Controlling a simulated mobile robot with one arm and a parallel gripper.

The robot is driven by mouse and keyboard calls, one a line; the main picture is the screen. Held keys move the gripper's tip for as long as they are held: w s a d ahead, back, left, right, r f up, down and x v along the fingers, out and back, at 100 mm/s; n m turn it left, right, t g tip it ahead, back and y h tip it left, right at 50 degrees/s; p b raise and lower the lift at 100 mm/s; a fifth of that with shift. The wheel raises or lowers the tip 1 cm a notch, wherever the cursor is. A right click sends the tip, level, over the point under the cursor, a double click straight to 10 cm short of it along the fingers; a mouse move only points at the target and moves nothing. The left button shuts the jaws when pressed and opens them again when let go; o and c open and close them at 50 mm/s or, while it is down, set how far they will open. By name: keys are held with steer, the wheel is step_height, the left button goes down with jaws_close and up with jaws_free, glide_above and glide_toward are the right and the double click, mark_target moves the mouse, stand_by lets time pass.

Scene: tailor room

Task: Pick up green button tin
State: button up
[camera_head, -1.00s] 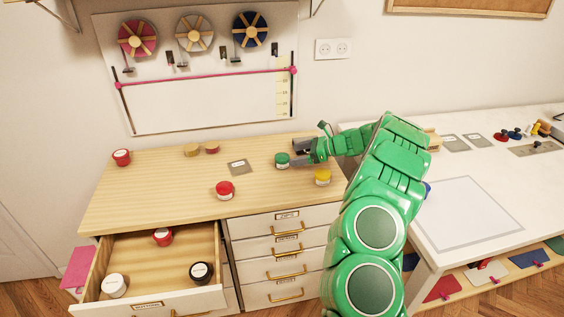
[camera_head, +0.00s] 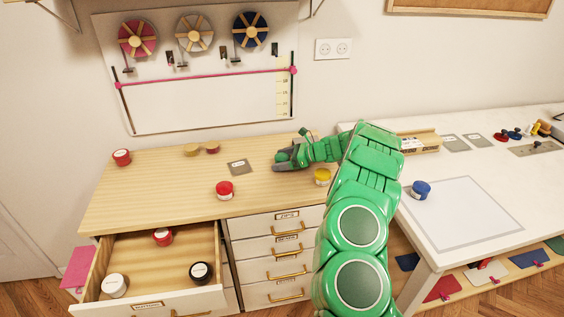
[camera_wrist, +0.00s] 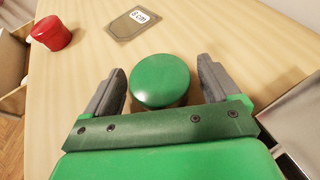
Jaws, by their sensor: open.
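The green button tin (camera_wrist: 160,80) stands upright on the wooden dresser top. In the wrist view it sits between the two grey fingers of my gripper (camera_wrist: 160,88), with a small gap on each side. My gripper is open around it and low over the top. In the head view my gripper (camera_head: 283,160) is at the dresser's right part, and the green tin (camera_head: 281,156) is partly hidden by the fingers.
A red tin (camera_head: 224,190) and a grey card (camera_head: 238,167) lie to the left. A yellow tin (camera_head: 322,177) stands close to my arm. The open drawer (camera_head: 150,265) holds several tins. A blue tin (camera_head: 421,190) is on the white table (camera_head: 465,235).

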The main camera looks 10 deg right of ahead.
steer(key=c, duration=1.1)
